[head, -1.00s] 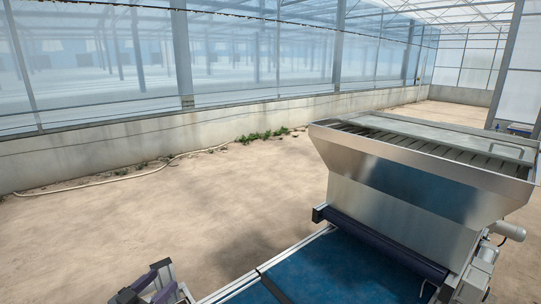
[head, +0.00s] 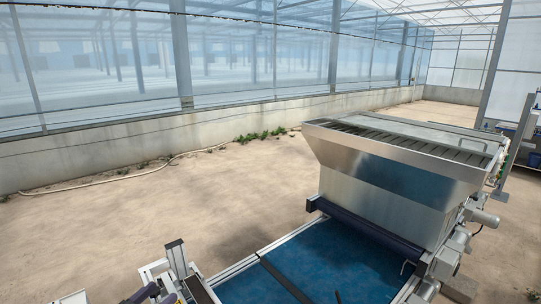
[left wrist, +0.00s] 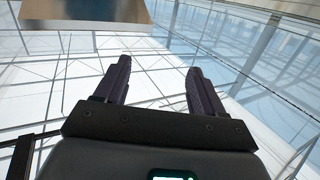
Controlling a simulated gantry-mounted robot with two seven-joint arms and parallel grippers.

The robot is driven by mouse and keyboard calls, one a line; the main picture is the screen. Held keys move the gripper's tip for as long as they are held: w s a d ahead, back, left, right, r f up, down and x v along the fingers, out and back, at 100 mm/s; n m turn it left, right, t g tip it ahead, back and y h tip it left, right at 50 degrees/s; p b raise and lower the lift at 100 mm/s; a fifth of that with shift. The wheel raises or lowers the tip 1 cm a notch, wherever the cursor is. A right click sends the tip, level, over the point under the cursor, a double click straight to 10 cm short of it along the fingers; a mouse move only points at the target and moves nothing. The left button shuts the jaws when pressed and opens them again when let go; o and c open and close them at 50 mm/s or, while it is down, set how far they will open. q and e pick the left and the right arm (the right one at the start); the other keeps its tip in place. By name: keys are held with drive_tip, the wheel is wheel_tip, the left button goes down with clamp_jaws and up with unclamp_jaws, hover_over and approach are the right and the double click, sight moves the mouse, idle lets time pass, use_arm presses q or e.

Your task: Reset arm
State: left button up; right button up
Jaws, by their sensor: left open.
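My left gripper (head: 155,294) shows at the bottom left of the head view, mostly cut off by the lower edge. It is beside the near left end of the seeder's blue belt (head: 318,264). In the left wrist view my left gripper (left wrist: 159,66) has its two dark fingers spread apart with nothing between them. The roof behind them shows that it points upward. My right gripper is in neither view.
The seeder's steel hopper (head: 385,185) stands at the right over the belt. A metal frame post (head: 176,258) rises near the left gripper. The sandy floor (head: 130,220) at the left is open, up to a low concrete wall (head: 90,160) with a hose along it.

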use_arm(q)
drive_tip(key=s+d+f+n+g+y, duration=0.2)
drive_tip(key=s+d+f+g+y, duration=0.25)
drive_tip(key=s+f, duration=0.8)
drive_tip(key=s+d+f+n+g+y, duration=0.1)
drive_tip(key=s+d+f+g, duration=0.2)
drive_tip(key=s, duration=0.9)
drive_tip(key=s+f+g+y, duration=0.15)
drive_tip(key=s+g, duration=0.35)
drive_tip(key=s, duration=0.8)
drive_tip(key=s+f+b+x, duration=0.1)
drive_tip(key=s+b+x, duration=0.1)
drive_tip(key=b+x, duration=0.95)
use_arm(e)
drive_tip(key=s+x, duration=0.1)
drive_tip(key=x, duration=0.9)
use_arm(q)
wheel_tip(320, 180, up, 15)
drive_tip(key=p, duration=1.5)
drive_tip(key=shift+r+p, duration=0.2)
drive_tip(key=shift+p, duration=0.2)
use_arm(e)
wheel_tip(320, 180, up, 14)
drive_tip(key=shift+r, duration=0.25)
use_arm(q)
drive_tip(key=shift+s+a, duration=0.15)
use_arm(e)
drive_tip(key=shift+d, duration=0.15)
